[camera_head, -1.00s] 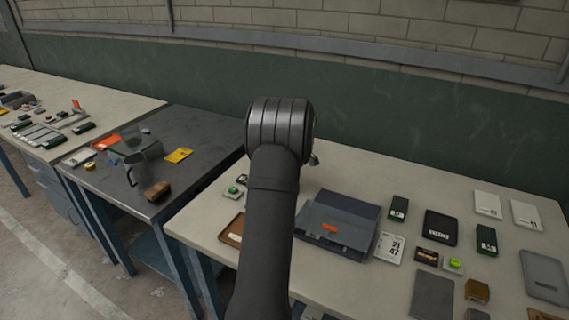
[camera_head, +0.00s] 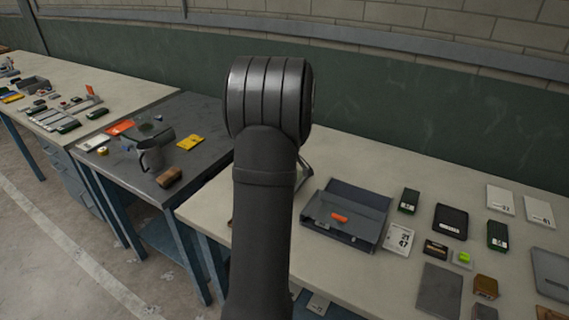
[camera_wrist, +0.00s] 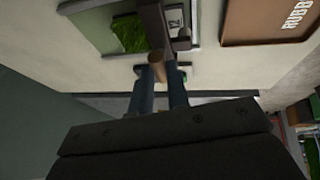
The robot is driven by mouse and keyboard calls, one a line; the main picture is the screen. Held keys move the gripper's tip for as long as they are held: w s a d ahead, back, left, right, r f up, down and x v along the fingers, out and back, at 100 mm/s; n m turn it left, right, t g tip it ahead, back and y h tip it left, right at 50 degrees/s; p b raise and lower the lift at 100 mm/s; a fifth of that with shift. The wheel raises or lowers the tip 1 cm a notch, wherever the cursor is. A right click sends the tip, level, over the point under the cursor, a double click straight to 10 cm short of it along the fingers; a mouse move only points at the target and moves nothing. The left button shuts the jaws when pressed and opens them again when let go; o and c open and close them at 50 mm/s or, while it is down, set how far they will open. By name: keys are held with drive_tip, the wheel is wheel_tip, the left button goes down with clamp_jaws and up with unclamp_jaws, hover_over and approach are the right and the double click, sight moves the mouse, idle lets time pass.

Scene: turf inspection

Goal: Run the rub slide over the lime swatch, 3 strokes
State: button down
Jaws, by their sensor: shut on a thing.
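In the wrist view my gripper (camera_wrist: 161,76) is shut on a tan handle, which I take to be part of the rub slide (camera_wrist: 157,66). A dark bar-like piece extends beyond the handle, over a pale grey-edged board. A bright green turf patch (camera_wrist: 130,34), which looks like the lime swatch, lies on that board just left of the dark piece. A white label reading 12 is right of it, partly covered. I cannot tell whether the slide touches the turf. In the head view my arm hides the gripper and the swatch.
A brown tray (camera_wrist: 262,38) with letters starting RUBB lies to the right in the wrist view; its visible part is empty. In the head view, an open grey case (camera_head: 346,217) stands right of my arm. Cards, dark boxes and a lime-topped block (camera_head: 463,258) lie farther right.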

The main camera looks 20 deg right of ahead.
drive_tip(key=shift+s+a, duration=0.15)
drive_tip(key=shift+a, duration=0.05)
drive_tip(key=c, duration=1.4)
unclamp_jaws()
drive_tip(key=shift+r, duration=0.2)
drive_tip(key=v, duration=1.7)
drive_tip(key=shift+s, duration=0.2)
drive_tip(key=x, duration=1.7)
drive_tip(key=shift+w+f, duration=0.2)
drive_tip(key=shift+w, duration=0.05)
